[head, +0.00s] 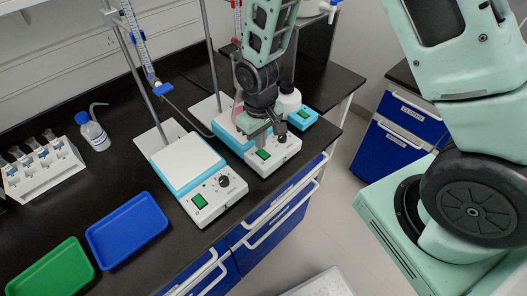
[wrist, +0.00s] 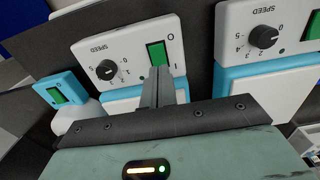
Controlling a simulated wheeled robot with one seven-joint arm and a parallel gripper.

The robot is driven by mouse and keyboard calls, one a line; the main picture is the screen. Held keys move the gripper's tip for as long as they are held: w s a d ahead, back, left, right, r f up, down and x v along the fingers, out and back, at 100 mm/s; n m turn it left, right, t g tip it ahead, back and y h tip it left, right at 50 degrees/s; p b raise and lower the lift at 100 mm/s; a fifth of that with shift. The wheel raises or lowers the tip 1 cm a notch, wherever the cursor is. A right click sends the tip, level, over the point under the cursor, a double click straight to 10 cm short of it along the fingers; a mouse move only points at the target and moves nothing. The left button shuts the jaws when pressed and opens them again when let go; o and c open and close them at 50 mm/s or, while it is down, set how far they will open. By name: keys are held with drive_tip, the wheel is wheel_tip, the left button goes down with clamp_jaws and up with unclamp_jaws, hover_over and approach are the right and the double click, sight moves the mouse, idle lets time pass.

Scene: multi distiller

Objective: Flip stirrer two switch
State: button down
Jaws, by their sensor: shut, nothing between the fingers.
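Two white and blue stirrers stand on the black bench, each with a black speed knob and a green rocker switch on its front panel. My gripper (head: 262,135) is over the farther stirrer (head: 286,152), just above its green switch (head: 263,154). In the wrist view my gripper (wrist: 160,75) is shut and empty, its tips at the "I" end of that green switch (wrist: 156,53). I cannot tell if they touch it. The speed knob (wrist: 107,69) is beside the switch. The nearer stirrer (head: 187,160) has its own green switch (head: 200,201).
A small blue device (head: 304,115) with a green switch stands beyond the farther stirrer. Metal stands rise behind the stirrers. A blue tray (head: 127,229), green tray (head: 52,270), wash bottle (head: 94,133) and flask rack (head: 42,168) are to the left. The bench edge is close in front.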

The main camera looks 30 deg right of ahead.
drive_tip(key=shift+f+b, duration=0.65)
drive_tip(key=shift+f, duration=0.25)
idle(0.6)
drive_tip(key=shift+r+p, duration=2.85)
drive_tip(key=shift+r, duration=0.7)
drive_tip(key=s+a+r+n+b, duration=0.2)
drive_tip(key=s+r, duration=0.4)
drive_tip(key=s, duration=0.4)
drive_tip(key=s+a+r+n+b, duration=0.2)
drive_tip(key=s+a+r+b, duration=0.1)
drive_tip(key=s+r, duration=0.4)
drive_tip(key=s+a, duration=0.1)
drive_tip(key=s, duration=0.2)
drive_tip(key=shift+a+r+y, duration=0.15)
drive_tip(key=shift+y, duration=0.15)
